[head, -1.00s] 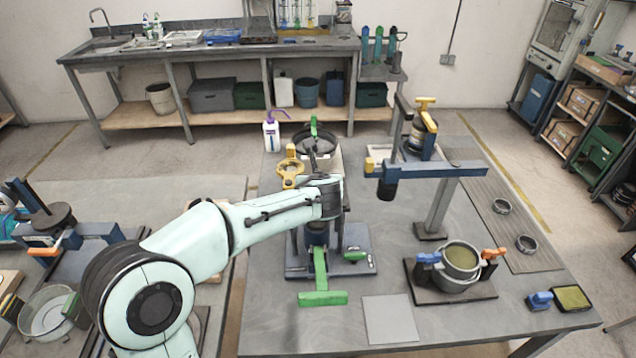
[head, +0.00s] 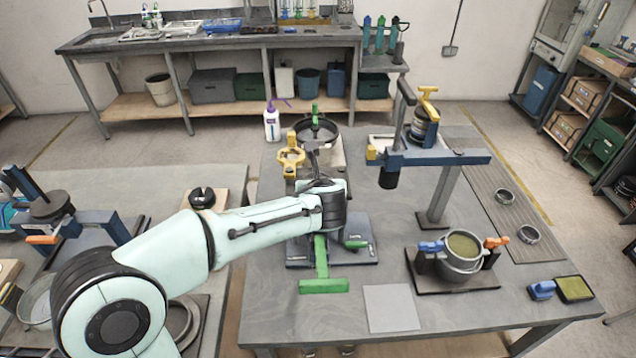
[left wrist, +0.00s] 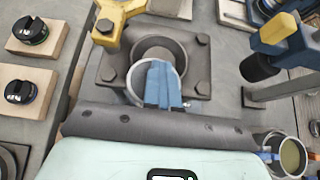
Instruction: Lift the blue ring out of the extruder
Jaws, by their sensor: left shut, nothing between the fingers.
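In the left wrist view, a dark bolted plate (left wrist: 114,72) of the extruder surrounds a round opening (left wrist: 154,48). My left gripper's pale blue fingers (left wrist: 162,68) are shut together and empty over the near side of this opening. A light curved rim (left wrist: 134,88) shows beside the fingers. I cannot tell whether it belongs to the blue ring, which I cannot otherwise make out. My right gripper is in neither view.
A yellow clamp (head: 290,160) stands close behind my wrist; it also shows in the left wrist view (left wrist: 116,16). A blue press arm (head: 440,158) stands to the right. A green T-handle (head: 323,286) lies in front.

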